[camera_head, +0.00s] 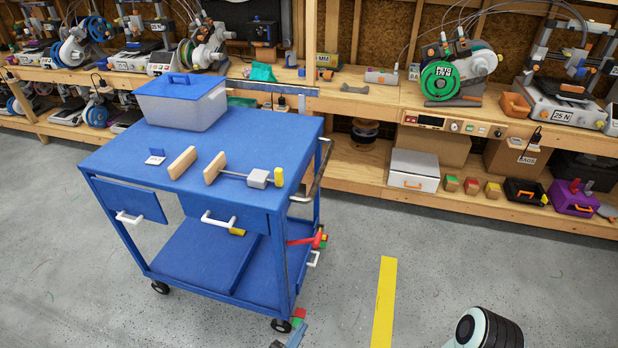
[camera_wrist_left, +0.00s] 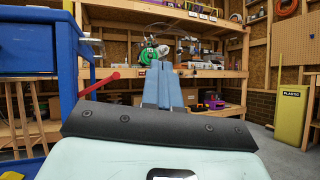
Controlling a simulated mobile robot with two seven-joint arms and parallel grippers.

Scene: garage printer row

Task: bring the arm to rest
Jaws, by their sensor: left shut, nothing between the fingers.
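My left gripper (camera_head: 297,333) shows only in part at the bottom edge of the head view, low beside the front right corner of the blue cart (camera_head: 245,150). Its blue-grey fingers are together in the left wrist view (camera_wrist_left: 168,72), with nothing between them. They point toward the wooden shelving. In that view the cart (camera_wrist_left: 40,62) stands close on the left. My right gripper is not in view; a pale and black part of my own body shows at the lower right of the head view.
A lidded bin (camera_head: 181,105) and a wooden-jawed tool (camera_head: 232,176) sit on the cart. A red-handled thing (camera_head: 307,240) sticks out at its right side. Printer shelving (camera_head: 480,207) runs along the back. Open floor with a yellow stripe (camera_head: 384,300) lies right of the cart.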

